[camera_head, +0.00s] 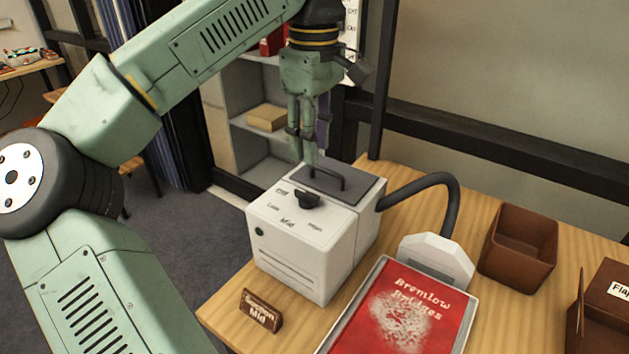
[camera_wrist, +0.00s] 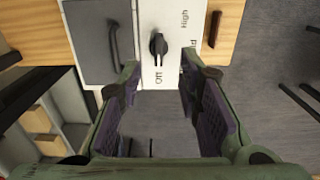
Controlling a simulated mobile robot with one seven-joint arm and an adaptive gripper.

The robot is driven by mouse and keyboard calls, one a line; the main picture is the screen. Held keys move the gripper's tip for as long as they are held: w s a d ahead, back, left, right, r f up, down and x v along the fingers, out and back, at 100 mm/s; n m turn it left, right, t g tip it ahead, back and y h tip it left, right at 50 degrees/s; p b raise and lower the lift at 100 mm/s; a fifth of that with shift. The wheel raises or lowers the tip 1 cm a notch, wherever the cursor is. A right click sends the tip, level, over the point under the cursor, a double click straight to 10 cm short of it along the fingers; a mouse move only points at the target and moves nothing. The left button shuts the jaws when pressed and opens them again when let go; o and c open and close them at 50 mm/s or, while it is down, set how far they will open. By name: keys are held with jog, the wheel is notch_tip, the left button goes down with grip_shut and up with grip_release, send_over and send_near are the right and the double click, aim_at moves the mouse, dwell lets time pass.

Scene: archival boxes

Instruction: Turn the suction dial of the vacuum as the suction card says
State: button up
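The vacuum (camera_head: 290,258) is a white box on the wooden table, with a dark handled lid on top. Its black suction dial (camera_head: 307,200) sits on the sloped front panel among small labels; "Mid" is legible. In the wrist view the dial (camera_wrist: 158,46) appears to point toward "Off", with "High" on its other side. The small brown suction card (camera_head: 261,310) stands in front of the vacuum and reads "Mid". My gripper (camera_head: 309,150) hangs over the vacuum's top, behind the dial in the head view. Its fingers (camera_wrist: 158,76) are apart and empty, with the dial beyond their tips.
A black hose (camera_head: 450,190) arches right from the vacuum to a pale nozzle (camera_head: 436,260). A red book (camera_head: 405,315) in a tray lies at the front. A brown bin (camera_head: 518,248) and a brown box (camera_head: 606,300) stand to the right. Shelves (camera_head: 250,135) stand behind.

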aim_at(315, 196)
notch_tip(315, 196, down, 10)
jog(key=shift+d+f+p, duration=0.1)
jog(key=shift+p, duration=0.7)
jog(key=shift+c, duration=0.3)
grip_shut()
